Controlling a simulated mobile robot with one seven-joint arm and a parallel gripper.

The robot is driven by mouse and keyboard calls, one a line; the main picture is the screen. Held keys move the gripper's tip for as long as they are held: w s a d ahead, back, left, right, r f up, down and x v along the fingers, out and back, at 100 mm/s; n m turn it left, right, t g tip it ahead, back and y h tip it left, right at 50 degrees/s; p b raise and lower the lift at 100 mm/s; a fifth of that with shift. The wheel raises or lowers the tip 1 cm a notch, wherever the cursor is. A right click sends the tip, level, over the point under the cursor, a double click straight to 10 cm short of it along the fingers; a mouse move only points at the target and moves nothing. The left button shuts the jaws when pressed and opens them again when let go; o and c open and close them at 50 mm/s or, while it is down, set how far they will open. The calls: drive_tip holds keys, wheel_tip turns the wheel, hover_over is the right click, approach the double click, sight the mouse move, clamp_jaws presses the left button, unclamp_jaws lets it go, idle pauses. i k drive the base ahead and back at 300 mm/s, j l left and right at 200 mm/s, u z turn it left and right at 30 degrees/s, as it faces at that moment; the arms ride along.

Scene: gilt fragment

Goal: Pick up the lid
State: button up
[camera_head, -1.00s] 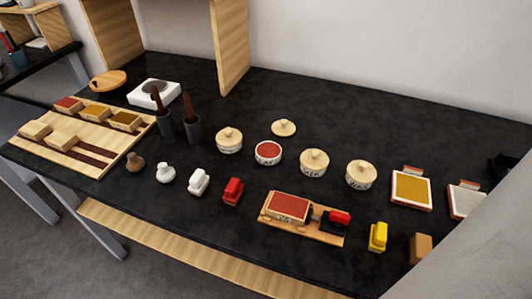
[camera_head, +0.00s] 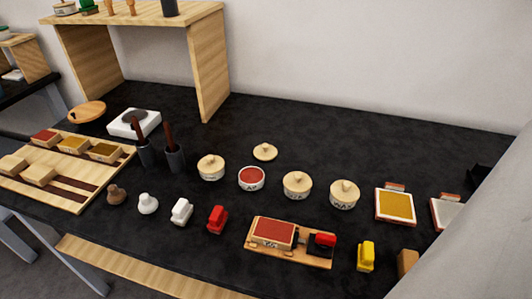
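A round pale wooden lid (camera_head: 265,152) with a small knob lies loose on the black table, just behind an open white jar (camera_head: 251,179) with red contents. Three similar jars wear such lids: one to the left (camera_head: 211,167) and two to the right, a middle one (camera_head: 297,184) and a far right one (camera_head: 344,193). My gripper's fingers do not show in the view. A grey surface fills the lower right corner and hides that part of the table.
Two dark cups (camera_head: 174,158) with brown tools stand left of the jars. Small stamps, a wooden tray (camera_head: 262,250) with a red block, and colored pads (camera_head: 395,206) surround the jars. A wooden shelf (camera_head: 212,72) stands behind. Bare table lies behind the lid.

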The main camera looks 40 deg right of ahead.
sight(265, 152)
drive_tip(key=i+j, duration=0.1)
drive_tip(key=j, duration=0.35)
drive_tip(key=i+j, duration=0.1)
drive_tip(key=j, duration=0.35)
drive_tip(key=i+j, duration=0.1)
drive_tip(key=j, duration=0.4)
drive_tip(key=i+j+z, duration=0.1)
drive_tip(key=j+z, duration=0.15)
drive_tip(key=j, duration=0.15)
drive_tip(key=j+z, duration=0.2)
drive_tip(key=j, duration=0.15)
drive_tip(key=z, duration=1.4)
drive_tip(key=i+z, duration=0.25)
drive_tip(key=i, duration=0.75)
